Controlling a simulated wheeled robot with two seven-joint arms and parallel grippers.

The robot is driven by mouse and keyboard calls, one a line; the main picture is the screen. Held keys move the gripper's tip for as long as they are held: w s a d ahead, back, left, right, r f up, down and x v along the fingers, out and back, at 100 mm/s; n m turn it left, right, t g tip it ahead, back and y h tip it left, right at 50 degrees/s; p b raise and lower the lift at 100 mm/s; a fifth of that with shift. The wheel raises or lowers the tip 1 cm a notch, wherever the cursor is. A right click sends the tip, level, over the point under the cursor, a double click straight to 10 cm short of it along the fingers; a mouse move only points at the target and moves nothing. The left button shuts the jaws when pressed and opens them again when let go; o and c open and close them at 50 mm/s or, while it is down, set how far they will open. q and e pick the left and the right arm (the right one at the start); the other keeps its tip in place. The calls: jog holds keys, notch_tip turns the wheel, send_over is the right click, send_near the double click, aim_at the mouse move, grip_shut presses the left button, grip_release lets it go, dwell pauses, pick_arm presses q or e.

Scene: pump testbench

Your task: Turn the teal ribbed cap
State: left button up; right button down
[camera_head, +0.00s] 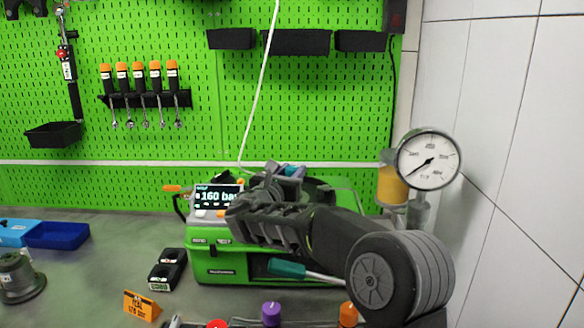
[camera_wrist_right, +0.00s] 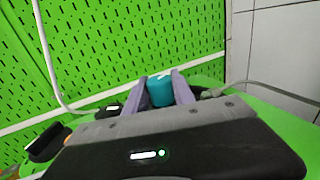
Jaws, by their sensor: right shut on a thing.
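The teal ribbed cap (camera_wrist_right: 160,92) shows between the two purple-grey fingers of my right gripper (camera_wrist_right: 159,84) in the right wrist view. The fingers are shut on its sides. In the head view only a small teal part of the cap (camera_head: 293,169) shows behind my right gripper (camera_head: 284,172), on top of the green pump unit (camera_head: 230,270). My right arm hides much of the pump's top and right side. The cap's white-marked top shows; its base is hidden. My left gripper is not in view.
The pump's display (camera_head: 219,197) reads about 160 bar. A pressure gauge (camera_head: 430,160) stands at the right near the tiled wall. A white hose (camera_head: 262,85) hangs before the green pegboard. The left bench has free room.

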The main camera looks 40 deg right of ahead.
jog(key=shift+m+g+h, duration=0.4)
jog(key=shift+g, duration=0.1)
jog(key=c, duration=1.1)
grip_release()
jog(key=shift+o, duration=0.2)
jog(key=b+v, duration=0.1)
jog(key=v, duration=0.6)
jog(key=shift+s+a, duration=0.2)
jog(key=shift+a, duration=0.15)
